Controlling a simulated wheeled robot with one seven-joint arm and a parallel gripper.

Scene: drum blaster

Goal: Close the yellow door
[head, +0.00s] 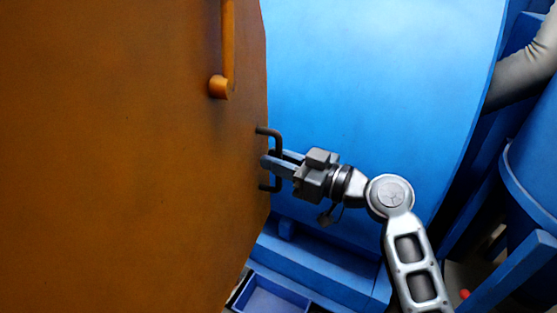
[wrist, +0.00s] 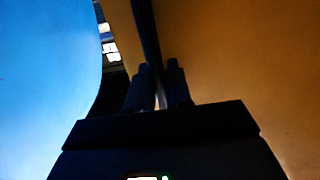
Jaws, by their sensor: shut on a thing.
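The yellow door (head: 130,150) looks orange-yellow and fills the left of the head view, standing open beside the blue machine body. A dark bracket handle (head: 277,141) sticks out near its right edge. My gripper (head: 272,161) reaches in from the right and is shut on this dark handle. In the wrist view the door (wrist: 245,60) fills the right side. The dark handle bar (wrist: 147,35) runs down between my gripper's fingertips (wrist: 158,80). The fingers partly hide where they meet the bar.
An orange bar handle (head: 227,50) is on the door's upper part. The large blue machine wall (head: 385,90) stands behind my arm. A blue tray (head: 270,296) lies low at the bottom, and a blue barrel-like part (head: 535,150) and grey pipe (head: 522,78) are at right.

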